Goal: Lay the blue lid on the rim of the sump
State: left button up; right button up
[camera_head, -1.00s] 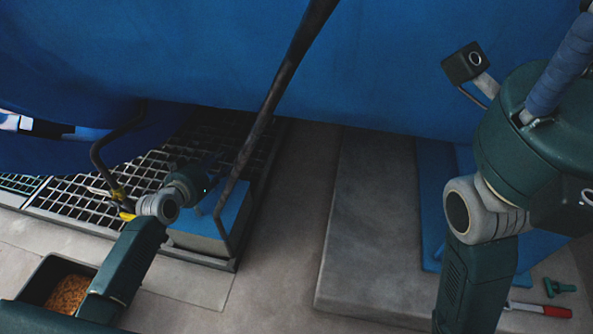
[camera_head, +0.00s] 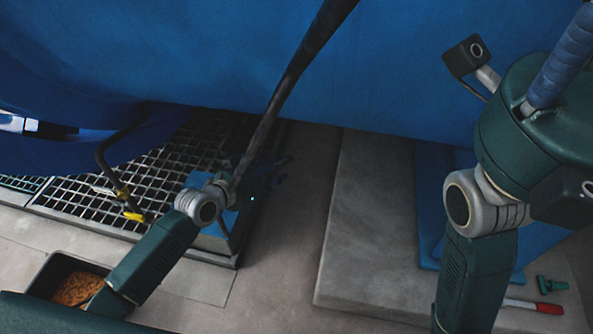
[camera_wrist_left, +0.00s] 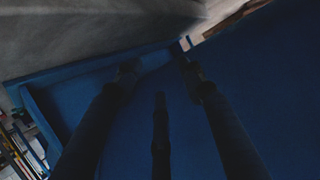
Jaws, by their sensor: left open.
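A grey box with a blue top (camera_head: 218,232) stands at the right end of the floor grating, partly hidden by my left arm. I cannot tell whether this blue top is the lid, or which part is the sump rim. My left gripper (camera_head: 276,174) is a dark shape just right of the box, over the grey floor. In the left wrist view its two dark fingers (camera_wrist_left: 158,68) are apart, with a dark rod (camera_wrist_left: 160,135) between them and a broad blue surface beyond. Nothing is visibly held. My right gripper is out of view.
A large blue vessel (camera_head: 230,60) fills the top. A dark slanted bar (camera_head: 300,70) crosses near my left gripper. The grating (camera_head: 95,195) lies left, with a yellow-tipped bent rod (camera_head: 122,192) above it. A grey slab (camera_head: 370,240) is right; bare floor (camera_head: 300,220) lies between.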

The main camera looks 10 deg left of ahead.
pick_arm(q)
jog(key=s+d+r+m+g+h, duration=0.1)
jog(key=s+d, duration=0.2)
jog(key=d, duration=0.2)
jog(key=shift+d+r+p, duration=0.35)
